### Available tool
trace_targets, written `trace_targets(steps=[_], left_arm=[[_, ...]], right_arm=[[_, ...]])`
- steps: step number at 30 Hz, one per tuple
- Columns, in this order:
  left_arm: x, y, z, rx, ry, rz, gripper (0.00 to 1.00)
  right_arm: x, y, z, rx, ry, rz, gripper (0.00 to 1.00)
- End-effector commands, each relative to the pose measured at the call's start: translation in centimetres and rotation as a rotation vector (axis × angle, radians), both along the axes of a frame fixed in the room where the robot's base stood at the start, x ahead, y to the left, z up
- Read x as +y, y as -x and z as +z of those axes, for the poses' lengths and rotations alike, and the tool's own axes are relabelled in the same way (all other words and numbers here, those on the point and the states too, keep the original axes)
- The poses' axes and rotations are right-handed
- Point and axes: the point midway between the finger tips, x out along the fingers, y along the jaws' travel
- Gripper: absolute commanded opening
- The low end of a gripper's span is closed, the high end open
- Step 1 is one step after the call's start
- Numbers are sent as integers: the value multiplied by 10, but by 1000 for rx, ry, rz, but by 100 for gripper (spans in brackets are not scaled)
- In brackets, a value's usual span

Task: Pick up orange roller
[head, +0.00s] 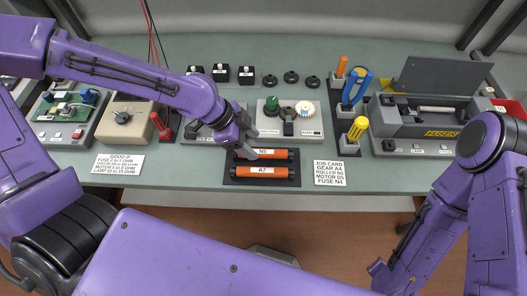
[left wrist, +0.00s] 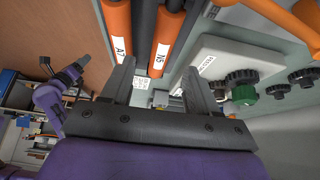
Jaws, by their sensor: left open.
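Two orange rollers lie side by side on a dark tray (head: 234,181) at the table's near edge. The farther one, the N5 roller (head: 279,154), has a white N5 label; it also shows in the left wrist view (left wrist: 168,35). The nearer one, the A7 roller (head: 285,173), shows in the left wrist view (left wrist: 118,20) too. My left gripper (head: 246,153) is at the left end of the N5 roller, partly covering it. In the left wrist view its two fingers are apart, with nothing held between them. Contact with the roller cannot be told. My right arm is at the right; its gripper is out of view.
A job card (head: 329,173) reading ROLLER N5 lies right of the tray. A gear board (head: 304,132) stands just behind the rollers. Screwdriver holders (head: 346,140) and an open grey fuser unit (head: 430,113) are farther right. A red-handled tool (head: 158,124) stands left.

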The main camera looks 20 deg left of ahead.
Motion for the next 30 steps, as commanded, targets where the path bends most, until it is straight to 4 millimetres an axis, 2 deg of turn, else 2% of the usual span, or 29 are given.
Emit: trace_targets(steps=[7,10,16,17,21,22,30], left_arm=[[-18,-4,-40,2,-4,-3,60],[-22,-6,-46,0,-1,-2,60],[-23,-7,-45,-1,1,0,60],[-23,-7,-45,-1,1,0,53],[-23,-6,-45,-1,1,0,8],[-23,-6,-45,-1,1,0,0],[-23,-7,-44,-1,1,0,0]], right_arm=[[0,0,-5,-1,1,0,43],[0,0,-6,-1,1,0,43],[0,0,-5,-1,1,0,43],[0,0,-5,-1,1,0,43],[0,0,-5,-1,1,0,43],[0,0,-5,-1,1,0,43],[0,0,-5,-1,1,0,43]])
